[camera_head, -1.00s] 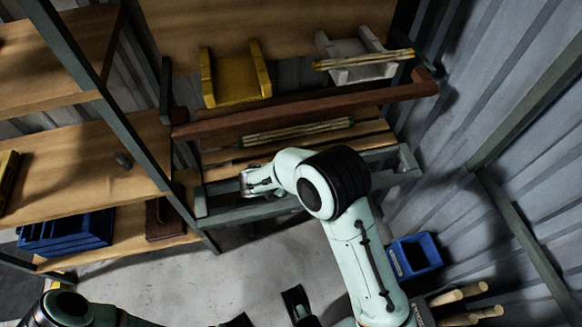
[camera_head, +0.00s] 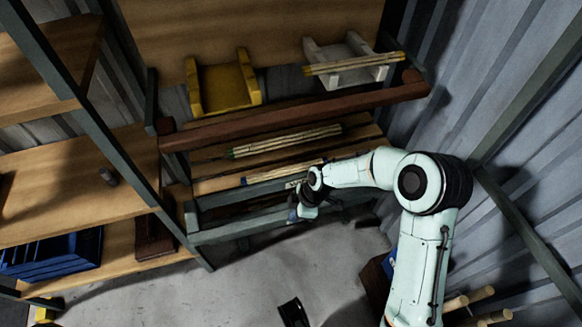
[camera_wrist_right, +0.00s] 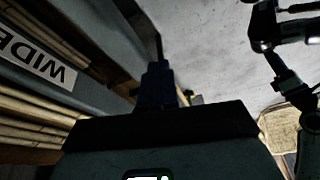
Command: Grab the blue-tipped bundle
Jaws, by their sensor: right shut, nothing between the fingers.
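The blue-tipped bundle (camera_head: 282,173) lies on the lower rack shelf, a row of thin pale sticks with a blue end at the left. My right arm hides its right end. My right gripper (camera_head: 297,214) is shut and empty, in front of the rack's front rail and below the bundle in the picture. Its dark closed fingers (camera_wrist_right: 157,85) point ahead in the right wrist view, apart from the pale sticks at the left. A dark part (camera_head: 292,312) at the bottom edge may be my left gripper; its jaws cannot be made out.
A green-tipped bundle (camera_head: 287,141) lies just behind. A reddish-brown beam (camera_head: 300,112) crosses above both. A yellow holder (camera_head: 224,86) and a white holder (camera_head: 346,62) with sticks stand on the upper shelf. The rack's front rail (camera_head: 225,233) is close to my gripper. The floor in front is open.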

